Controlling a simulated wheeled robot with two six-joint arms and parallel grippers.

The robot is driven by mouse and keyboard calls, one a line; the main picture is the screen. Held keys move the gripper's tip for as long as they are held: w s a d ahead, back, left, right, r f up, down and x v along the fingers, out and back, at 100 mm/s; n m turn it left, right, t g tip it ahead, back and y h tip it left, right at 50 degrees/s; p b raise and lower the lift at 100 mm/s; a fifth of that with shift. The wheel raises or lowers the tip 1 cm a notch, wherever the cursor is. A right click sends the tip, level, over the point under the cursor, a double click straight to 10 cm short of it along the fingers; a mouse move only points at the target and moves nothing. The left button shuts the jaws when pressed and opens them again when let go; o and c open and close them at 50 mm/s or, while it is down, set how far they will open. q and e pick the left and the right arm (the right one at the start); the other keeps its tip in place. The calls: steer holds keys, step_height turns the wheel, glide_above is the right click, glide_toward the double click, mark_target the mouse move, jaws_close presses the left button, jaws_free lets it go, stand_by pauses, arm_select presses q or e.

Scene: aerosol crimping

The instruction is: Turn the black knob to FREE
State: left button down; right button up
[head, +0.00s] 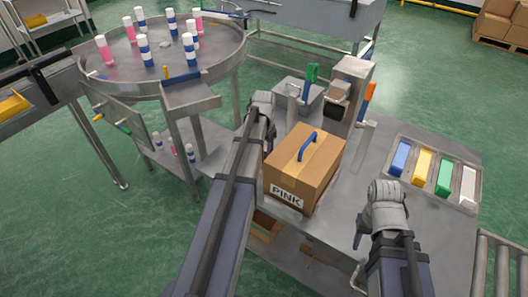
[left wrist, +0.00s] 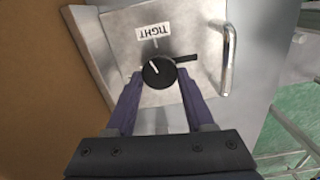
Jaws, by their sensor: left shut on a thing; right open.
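The black knob (left wrist: 159,72) sits on a metal panel (left wrist: 120,50) in the left wrist view, with a white pointer line on its face and a dark lever sticking out to the right. A white TIGHT label (left wrist: 153,31) appears upside down just above it. No FREE label can be read. My left gripper (left wrist: 160,77) has a finger on each side of the knob and is shut on it. In the head view my left arm reaches to the panel area, and the knob is hidden. My right gripper (head: 360,226) is open and empty over the table's front.
A cardboard box marked PINK (head: 303,170) with a blue handle stands beside my left arm. A tray (head: 440,203) of coloured blocks lies at the right. A round table (head: 110,65) with pink and blue cans is at back left. A metal handle (left wrist: 228,60) is right of the knob.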

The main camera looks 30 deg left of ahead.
arm_select(q)
steer(key=n, duration=0.7)
steer(key=shift+a, duration=0.1)
steer(key=n, duration=0.6)
steer(key=shift+s+a+n, duration=0.1)
steer(key=shift+n, duration=0.3)
steer(key=shift+c, duration=1.3)
jaws_free()
steer(key=shift+r, duration=0.15)
arm_select(e)
steer(key=shift+r, duration=0.1)
arm_select(q)
step_height(320, 180, up, 8)
steer(key=p, duration=0.8)
steer(key=shift+f, duration=0.2)
arm_select(e)
step_height(320, 180, up, 8)
steer(key=shift+f, duration=0.2)
